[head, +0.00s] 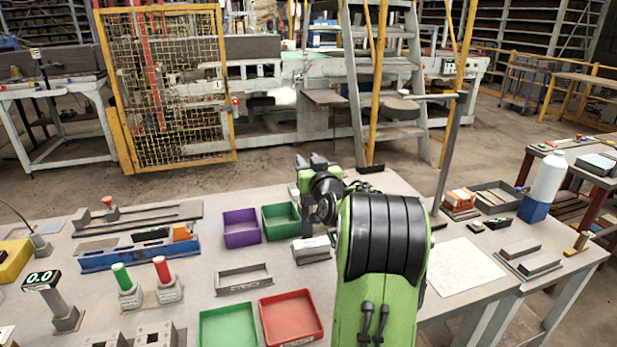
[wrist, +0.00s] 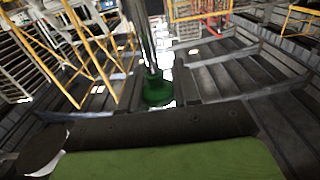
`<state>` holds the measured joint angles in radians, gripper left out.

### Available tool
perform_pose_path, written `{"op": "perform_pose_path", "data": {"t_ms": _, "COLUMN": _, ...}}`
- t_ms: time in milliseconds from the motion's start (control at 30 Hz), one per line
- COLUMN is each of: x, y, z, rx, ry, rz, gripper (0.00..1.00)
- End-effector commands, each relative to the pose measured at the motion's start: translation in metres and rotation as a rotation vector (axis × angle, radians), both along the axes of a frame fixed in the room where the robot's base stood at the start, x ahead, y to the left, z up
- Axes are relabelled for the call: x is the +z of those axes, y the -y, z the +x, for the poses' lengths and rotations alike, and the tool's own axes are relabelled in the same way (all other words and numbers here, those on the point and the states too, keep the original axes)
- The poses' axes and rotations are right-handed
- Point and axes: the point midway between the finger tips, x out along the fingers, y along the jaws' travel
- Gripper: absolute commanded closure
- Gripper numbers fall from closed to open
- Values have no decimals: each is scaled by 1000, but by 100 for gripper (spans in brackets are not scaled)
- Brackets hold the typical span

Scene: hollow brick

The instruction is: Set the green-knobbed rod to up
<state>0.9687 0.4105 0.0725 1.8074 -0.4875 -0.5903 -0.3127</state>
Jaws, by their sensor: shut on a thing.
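In the wrist view a green knob (wrist: 157,92) sits between dark parts of my gripper. A shiny grey rod (wrist: 142,35) runs from it towards the top of the picture. In the head view my gripper (head: 311,163) is raised above the far part of the table and points away. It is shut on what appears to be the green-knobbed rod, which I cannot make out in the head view.
A purple bin (head: 241,228) and a green bin (head: 281,222) lie left of my arm. A red tray (head: 291,317) and a light green tray (head: 228,326) are nearer. A blue rack (head: 140,255) is at the left. White paper (head: 458,267) lies on the right, near a white bottle (head: 548,180).

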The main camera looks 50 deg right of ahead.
Motion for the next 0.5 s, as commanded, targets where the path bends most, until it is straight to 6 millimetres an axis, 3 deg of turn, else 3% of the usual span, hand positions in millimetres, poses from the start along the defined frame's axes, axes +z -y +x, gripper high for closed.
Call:
{"op": "perform_pose_path", "data": {"t_ms": 267, "x": -3, "y": 0, "z": 0, "rx": 1, "ry": -10, "rz": 8, "gripper": 100}}
{"op": "perform_pose_path", "data": {"t_ms": 300, "x": -4, "y": 0, "z": 0, "rx": 1, "ry": -10, "rz": 8, "gripper": 66}}
{"op": "perform_pose_path", "data": {"t_ms": 433, "x": -4, "y": 0, "z": 0, "rx": 0, "ry": -11, "rz": 7, "gripper": 46}}
{"op": "perform_pose_path", "data": {"t_ms": 500, "x": -4, "y": 0, "z": 0, "rx": 0, "ry": -11, "rz": 7, "gripper": 45}}
